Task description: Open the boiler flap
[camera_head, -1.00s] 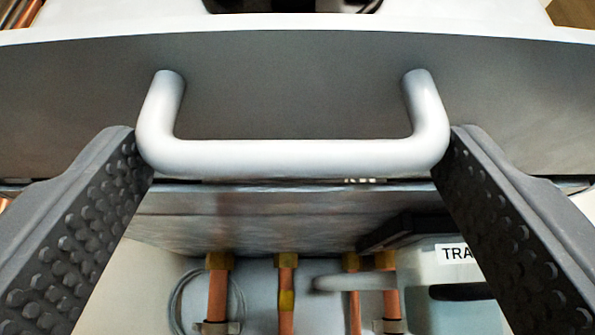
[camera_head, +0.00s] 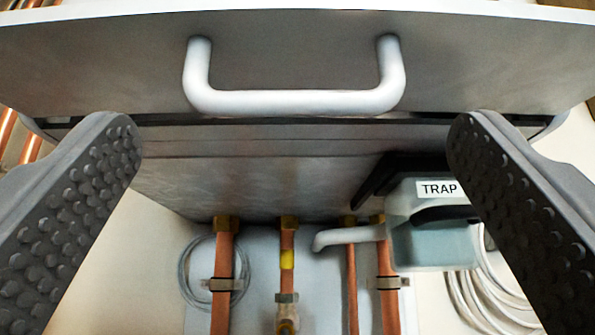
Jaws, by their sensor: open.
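The boiler flap (camera_head: 290,60) is a grey panel across the top of the view, with a white upper edge. A white U-shaped handle (camera_head: 295,102) is fixed to its face. A dark gap runs along the flap's lower edge, above the boiler's grey underside (camera_head: 270,170). My gripper (camera_head: 293,130) is open and empty, with one dark studded finger at the left and one at the right. The handle shows between and above the fingertips, apart from both.
Copper pipes (camera_head: 222,275) with brass fittings run down from the underside. A pale box labelled TRAP (camera_head: 430,235) hangs at the right, with a white spout and coiled hose (camera_head: 480,290). More copper pipes (camera_head: 10,125) stand at far left.

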